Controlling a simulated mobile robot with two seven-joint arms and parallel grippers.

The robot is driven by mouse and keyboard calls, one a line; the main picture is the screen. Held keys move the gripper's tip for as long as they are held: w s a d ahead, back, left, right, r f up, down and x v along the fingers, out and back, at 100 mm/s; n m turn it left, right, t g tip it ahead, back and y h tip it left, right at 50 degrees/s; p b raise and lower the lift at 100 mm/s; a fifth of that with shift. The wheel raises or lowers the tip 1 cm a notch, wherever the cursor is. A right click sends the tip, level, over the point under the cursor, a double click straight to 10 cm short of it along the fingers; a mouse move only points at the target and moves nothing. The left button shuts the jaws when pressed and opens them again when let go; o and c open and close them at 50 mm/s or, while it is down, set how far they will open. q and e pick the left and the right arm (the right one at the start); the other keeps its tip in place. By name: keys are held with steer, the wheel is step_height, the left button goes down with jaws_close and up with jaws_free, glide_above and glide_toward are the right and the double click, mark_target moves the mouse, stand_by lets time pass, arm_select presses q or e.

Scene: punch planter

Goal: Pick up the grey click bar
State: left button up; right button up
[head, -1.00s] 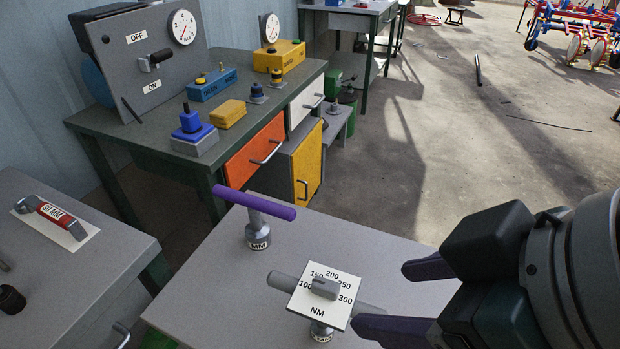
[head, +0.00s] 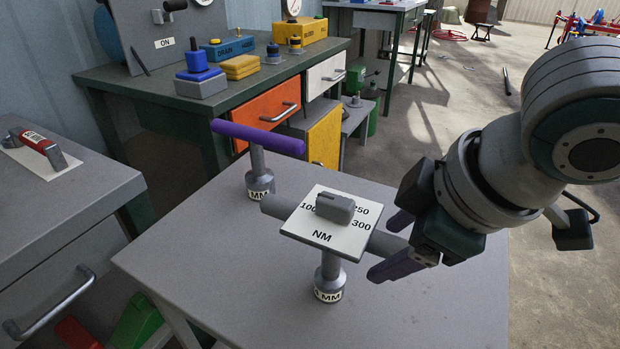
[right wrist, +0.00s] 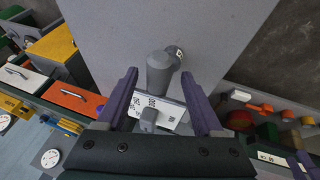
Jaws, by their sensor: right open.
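The grey click bar (head: 384,243) lies level on an upright post with a socket at its foot, on the grey table. A white dial plate marked NM (head: 322,238) with a grey knob sits on its middle. My right gripper (head: 398,243) is open at the bar's right end, one purple finger on each side of it. In the right wrist view the bar (right wrist: 159,72) shows between the spread fingers (right wrist: 160,92), with gaps on both sides. I see no grip on it. My left gripper is not in view.
A purple bar (head: 258,138) on a similar post stands behind the click bar, to the left. A green workbench (head: 130,72) with orange and white drawers is behind. Another grey bench (head: 60,215) stands left. The front of the table (head: 230,290) is clear.

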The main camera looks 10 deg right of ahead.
mark_target(331, 258)
steer(key=b+x, duration=0.1)
steer(key=x, duration=0.1)
steer(key=b+x, duration=0.1)
steer(key=x, duration=0.1)
steer(key=shift+w+a+f, duration=0.2)
steer(key=shift+w+a, duration=0.1)
steer(key=shift+w, duration=0.15)
jaws_close()
steer(key=shift+r, duration=0.1)
stand_by(0.3)
